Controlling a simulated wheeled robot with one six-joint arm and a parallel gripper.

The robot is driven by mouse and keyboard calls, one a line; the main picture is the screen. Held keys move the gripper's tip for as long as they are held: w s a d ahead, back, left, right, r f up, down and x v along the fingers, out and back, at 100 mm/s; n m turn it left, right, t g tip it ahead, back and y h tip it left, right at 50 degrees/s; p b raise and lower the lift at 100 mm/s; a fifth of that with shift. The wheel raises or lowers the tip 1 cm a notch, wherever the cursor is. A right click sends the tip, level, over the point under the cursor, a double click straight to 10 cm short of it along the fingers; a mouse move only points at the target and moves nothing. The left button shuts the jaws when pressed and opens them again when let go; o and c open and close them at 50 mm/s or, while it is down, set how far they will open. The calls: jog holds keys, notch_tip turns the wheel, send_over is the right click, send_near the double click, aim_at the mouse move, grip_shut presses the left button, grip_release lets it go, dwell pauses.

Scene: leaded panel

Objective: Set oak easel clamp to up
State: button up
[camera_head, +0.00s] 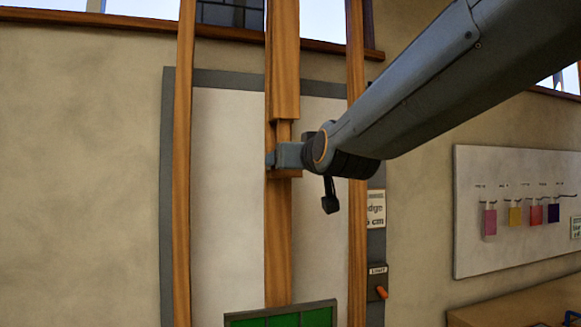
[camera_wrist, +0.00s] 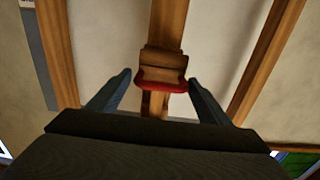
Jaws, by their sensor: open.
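The oak easel stands against the wall, with a central mast (camera_head: 278,230) between two outer posts. In the wrist view the clamp (camera_wrist: 164,60) is a wooden block with a red lower lip on the mast. In the head view my gripper and wrist mostly hide it; a wooden edge shows just under the gripper. My gripper (camera_head: 270,159) is at the mast at the clamp's height. In the wrist view its two open fingers (camera_wrist: 158,78) stand on either side of the red lip, with gaps visible.
A green panel in a dark frame (camera_head: 283,316) stands at the easel's foot. A switch box with an orange lever (camera_head: 379,287) is on the right. A white board with coloured tags (camera_head: 515,205) hangs on the right wall above a wooden bench (camera_head: 500,312).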

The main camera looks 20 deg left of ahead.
jog(key=shift+b+v, duration=0.5)
jog(key=shift+v, duration=1.45)
jog(key=shift+s, duration=0.1)
